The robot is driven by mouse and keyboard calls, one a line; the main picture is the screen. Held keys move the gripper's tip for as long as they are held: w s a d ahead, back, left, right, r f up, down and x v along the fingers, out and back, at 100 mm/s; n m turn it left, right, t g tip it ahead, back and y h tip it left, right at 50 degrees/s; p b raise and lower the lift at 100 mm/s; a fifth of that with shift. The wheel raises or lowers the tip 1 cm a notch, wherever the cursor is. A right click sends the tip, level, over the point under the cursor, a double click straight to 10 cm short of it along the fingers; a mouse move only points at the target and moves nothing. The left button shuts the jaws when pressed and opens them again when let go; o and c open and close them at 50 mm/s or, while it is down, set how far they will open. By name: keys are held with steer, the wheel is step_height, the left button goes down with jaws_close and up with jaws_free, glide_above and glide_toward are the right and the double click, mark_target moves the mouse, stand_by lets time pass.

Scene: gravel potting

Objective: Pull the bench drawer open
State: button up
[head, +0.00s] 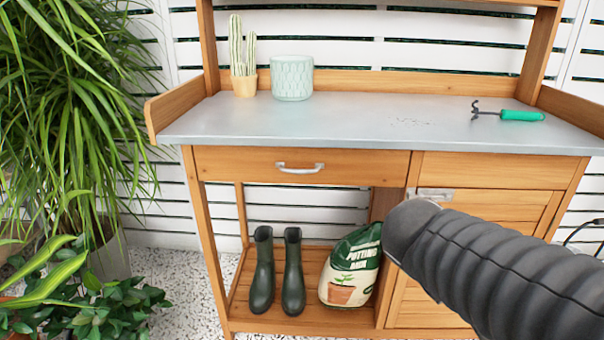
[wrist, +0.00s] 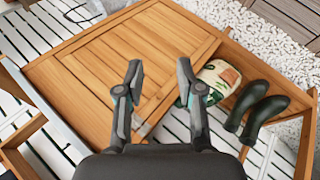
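The bench drawer (head: 350,167) is a wide wooden front under the left part of the grey bench top (head: 330,112), and it looks shut, flush with the frame. Its pale metal handle (head: 300,169) sits at the middle of the front, with nothing on it. My gripper (wrist: 159,68) is open and empty in the wrist view, its two fingers apart in front of the slatted cabinet door (wrist: 125,65). The gripper does not show in the head view, where my dark arm crosses the lower right. I cannot make out the drawer handle in the wrist view.
A cactus pot (head: 244,83), a pale green pot (head: 292,80) and a green-handled hand rake (head: 520,115) stand or lie on the top. Dark boots (head: 263,275) and a potting-mix bag (head: 350,270) are on the lower shelf. Leafy plants (head: 70,90) crowd the left.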

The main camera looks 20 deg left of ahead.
steer(key=w+a+r+n+t+h, duration=0.1)
steer(key=w+a+r+n+t, duration=0.15)
steer(key=w+a, duration=0.4)
steer(key=n+t+y, duration=0.4)
steer(key=n+t, duration=0.3)
steer(key=t, duration=0.2)
glide_toward(299, 173)
steer(key=w, duration=0.3)
steer(key=w+d, duration=0.1)
steer(key=w, duration=0.6)
steer(key=shift+w+d+f+p, duration=0.25)
steer(key=shift+w+p, duration=0.05)
steer(key=shift+p, duration=0.1)
steer(key=shift+c, duration=0.2)
jaws_close()
